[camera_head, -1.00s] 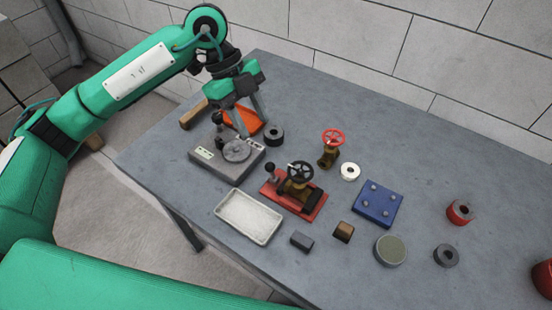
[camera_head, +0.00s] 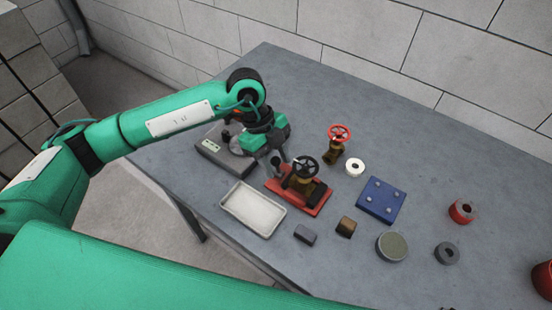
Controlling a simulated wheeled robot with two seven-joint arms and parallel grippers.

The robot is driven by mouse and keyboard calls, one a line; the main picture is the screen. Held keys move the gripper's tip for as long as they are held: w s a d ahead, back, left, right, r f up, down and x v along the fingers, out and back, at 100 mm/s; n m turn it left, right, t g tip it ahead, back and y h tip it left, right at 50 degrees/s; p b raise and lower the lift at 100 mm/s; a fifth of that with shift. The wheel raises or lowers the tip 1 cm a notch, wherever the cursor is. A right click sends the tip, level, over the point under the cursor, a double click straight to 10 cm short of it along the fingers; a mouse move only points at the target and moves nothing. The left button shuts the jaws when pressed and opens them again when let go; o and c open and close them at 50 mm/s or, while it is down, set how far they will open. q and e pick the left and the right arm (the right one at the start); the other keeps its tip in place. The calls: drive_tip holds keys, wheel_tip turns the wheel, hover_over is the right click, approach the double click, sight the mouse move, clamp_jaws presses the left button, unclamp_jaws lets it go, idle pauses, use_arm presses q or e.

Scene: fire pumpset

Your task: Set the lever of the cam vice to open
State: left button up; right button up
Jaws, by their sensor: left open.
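The cam vice (camera_head: 311,207) is a red base with dark jaws on the table, and a brass valve with a black handwheel (camera_head: 306,167) sits in it. Its lever (camera_head: 276,162) has a dark knob and stands up at the vice's left end. My left gripper (camera_head: 275,154) is open, pointing down right at the knob, beside or just above it. Whether a finger touches the knob I cannot tell, since the gripper body and wrist partly cover that spot. My right gripper is not in view.
A grey fixture (camera_head: 213,158) with a disc stands left, partly behind my arm. A white tray (camera_head: 253,209) lies in front of the vice. A red-wheeled valve (camera_head: 338,146), a white ring (camera_head: 355,167) and a blue plate (camera_head: 381,201) lie to the right. The back right is clear.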

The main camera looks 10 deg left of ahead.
use_arm(q)
drive_tip(key=shift+f, duration=0.15)
clamp_jaws()
drive_tip(key=shift+d, duration=0.15)
